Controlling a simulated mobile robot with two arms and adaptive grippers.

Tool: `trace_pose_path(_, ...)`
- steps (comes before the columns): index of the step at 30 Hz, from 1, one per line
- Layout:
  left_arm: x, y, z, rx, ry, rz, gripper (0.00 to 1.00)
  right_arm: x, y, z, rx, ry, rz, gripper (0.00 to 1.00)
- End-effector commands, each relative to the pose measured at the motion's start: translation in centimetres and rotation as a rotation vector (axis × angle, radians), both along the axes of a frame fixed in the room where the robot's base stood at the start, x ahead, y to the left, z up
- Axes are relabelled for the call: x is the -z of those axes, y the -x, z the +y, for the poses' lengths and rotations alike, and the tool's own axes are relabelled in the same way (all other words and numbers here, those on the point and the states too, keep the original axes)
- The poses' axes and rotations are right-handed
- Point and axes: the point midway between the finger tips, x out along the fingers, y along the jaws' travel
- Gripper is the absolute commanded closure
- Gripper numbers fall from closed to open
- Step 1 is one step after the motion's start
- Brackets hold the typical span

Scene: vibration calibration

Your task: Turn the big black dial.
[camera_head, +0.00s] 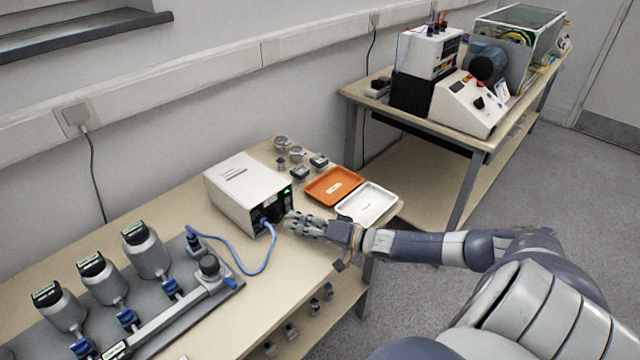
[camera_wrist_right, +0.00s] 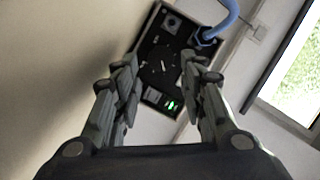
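A white box-shaped device (camera_head: 240,188) stands on the near table with a black front panel facing my right gripper. In the right wrist view the black panel (camera_wrist_right: 151,50) is straight ahead, with a large black dial (camera_wrist_right: 163,66) bearing a white mark near its middle. My right gripper (camera_wrist_right: 162,78) is open, its two fingers on either side of the dial in that view; I cannot tell whether they touch it. In the head view my right gripper (camera_head: 291,222) is close in front of the panel and partly hides it. My left gripper is not in view.
A blue cable (camera_head: 268,252) runs from the panel to a grey sensor rack (camera_head: 190,305) at left. An orange tray (camera_head: 333,185) and a white tray (camera_head: 366,203) lie beyond the gripper. Another table (camera_head: 408,111) at the back holds a white machine (camera_head: 462,108).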

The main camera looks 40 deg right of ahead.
Motion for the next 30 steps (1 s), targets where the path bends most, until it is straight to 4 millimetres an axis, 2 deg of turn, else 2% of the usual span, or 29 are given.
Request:
trace_pose_path(6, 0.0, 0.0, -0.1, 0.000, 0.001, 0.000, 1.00, -0.4, 3.0, -1.2, -0.001, 0.001, 0.003, 0.62)
trace_pose_path(12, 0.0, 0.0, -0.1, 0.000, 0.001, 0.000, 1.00, -0.7, 4.9, -2.0, -0.001, 0.001, 0.002, 0.62)
trace_pose_path(18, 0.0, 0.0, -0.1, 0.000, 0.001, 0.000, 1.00, -0.9, 5.7, -2.3, -0.001, 0.001, 0.000, 0.62)
trace_pose_path(30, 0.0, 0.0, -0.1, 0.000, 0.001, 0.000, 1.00, -0.9, 5.8, -2.3, -0.001, 0.001, -0.001, 0.62)
